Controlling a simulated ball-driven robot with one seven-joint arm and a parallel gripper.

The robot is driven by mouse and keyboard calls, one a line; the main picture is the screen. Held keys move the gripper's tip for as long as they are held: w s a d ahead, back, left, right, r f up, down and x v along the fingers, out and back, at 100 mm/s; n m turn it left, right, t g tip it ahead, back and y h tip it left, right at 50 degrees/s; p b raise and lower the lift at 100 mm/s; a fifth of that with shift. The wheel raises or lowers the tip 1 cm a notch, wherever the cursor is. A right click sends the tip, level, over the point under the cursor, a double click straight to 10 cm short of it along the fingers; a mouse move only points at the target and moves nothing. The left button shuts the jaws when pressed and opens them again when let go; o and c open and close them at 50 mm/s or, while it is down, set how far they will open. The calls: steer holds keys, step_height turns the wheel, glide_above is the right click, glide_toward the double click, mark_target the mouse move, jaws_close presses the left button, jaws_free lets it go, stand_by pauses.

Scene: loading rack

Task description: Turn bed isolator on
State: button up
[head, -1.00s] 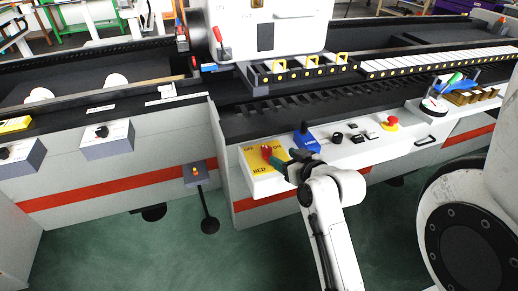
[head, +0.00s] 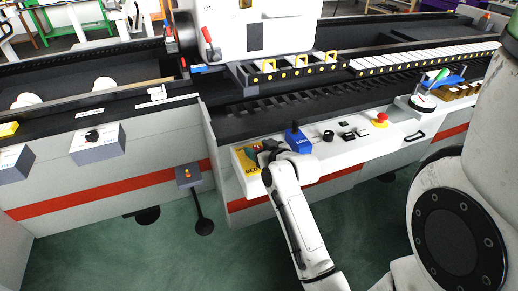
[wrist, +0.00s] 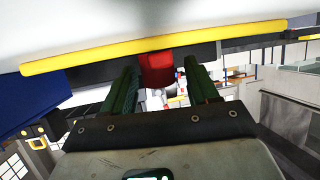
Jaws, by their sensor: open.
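The bed isolator is a yellow plate (head: 240,160) on the white control panel, partly covered by my gripper in the head view. Its red knob (wrist: 157,68) shows in the wrist view, with the yellow plate (wrist: 90,59) seen edge-on behind it. In the head view the knob is hidden. My gripper (head: 255,152) is at the front of the isolator. In the wrist view my gripper (wrist: 160,66) is open, with one green finger on each side of the knob. Space shows beside the knob; I cannot tell whether either finger touches it.
A blue box (head: 296,138) with a dark knob stands just right of the isolator. Black buttons, a red emergency button (head: 381,119) and a handle (head: 415,136) lie further right. A grey pedal box (head: 188,176) stands low at the left.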

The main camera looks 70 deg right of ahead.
steer(key=c, duration=0.9)
steer(key=shift+c, duration=0.2)
